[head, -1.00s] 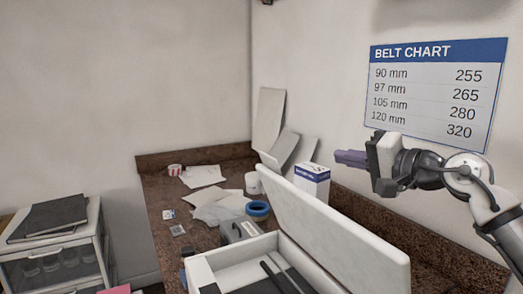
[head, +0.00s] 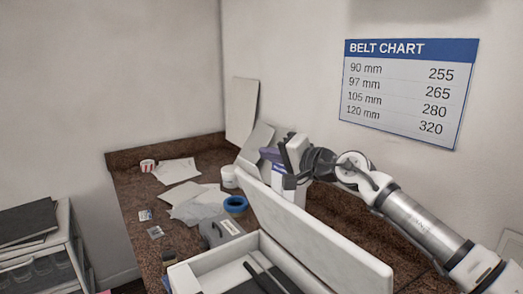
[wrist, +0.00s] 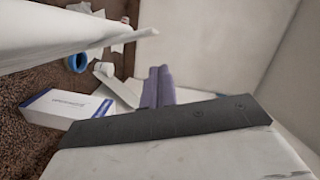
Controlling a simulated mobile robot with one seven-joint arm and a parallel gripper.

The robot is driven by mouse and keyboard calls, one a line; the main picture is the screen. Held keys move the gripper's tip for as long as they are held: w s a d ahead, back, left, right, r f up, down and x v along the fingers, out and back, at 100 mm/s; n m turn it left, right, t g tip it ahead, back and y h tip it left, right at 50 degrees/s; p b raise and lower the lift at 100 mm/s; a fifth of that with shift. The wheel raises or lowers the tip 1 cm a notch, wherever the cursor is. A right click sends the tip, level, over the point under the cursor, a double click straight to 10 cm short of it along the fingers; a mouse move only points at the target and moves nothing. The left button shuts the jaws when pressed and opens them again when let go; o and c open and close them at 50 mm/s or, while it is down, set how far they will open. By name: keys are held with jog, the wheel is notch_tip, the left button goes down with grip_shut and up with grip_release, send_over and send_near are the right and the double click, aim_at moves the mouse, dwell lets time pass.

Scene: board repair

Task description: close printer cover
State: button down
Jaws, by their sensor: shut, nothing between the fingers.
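The printer (head: 190,272) is a white box on the counter in the lower middle of the head view. Its long white cover (head: 318,238) stands raised and tilted along the right side, showing the dark inside. My gripper (head: 270,154), with purple fingers, is above and behind the cover's far upper corner, on the wall side. In the wrist view the fingers (wrist: 158,88) are together and empty. A pale panel, apparently the cover (wrist: 60,38), crosses the upper left of that view, apart from the fingers. I cannot tell the exact gap.
A white and blue carton (head: 289,190) stands behind the cover, partly hidden by my gripper; it also shows in the wrist view (wrist: 62,108). Blue tape (head: 235,204), a white cup (head: 229,177) and papers (head: 195,206) lie farther left. The wall with the belt chart (head: 408,95) borders the right.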

jog(key=shift+s+a+f+p, duration=0.2)
jog(key=shift+s+a+p, duration=0.25)
jog(key=shift+s+a, duration=0.25)
jog(key=shift+s+a+f, duration=0.15)
jog(key=shift+a+f, duration=0.2)
jog(key=shift+s+f, duration=0.1)
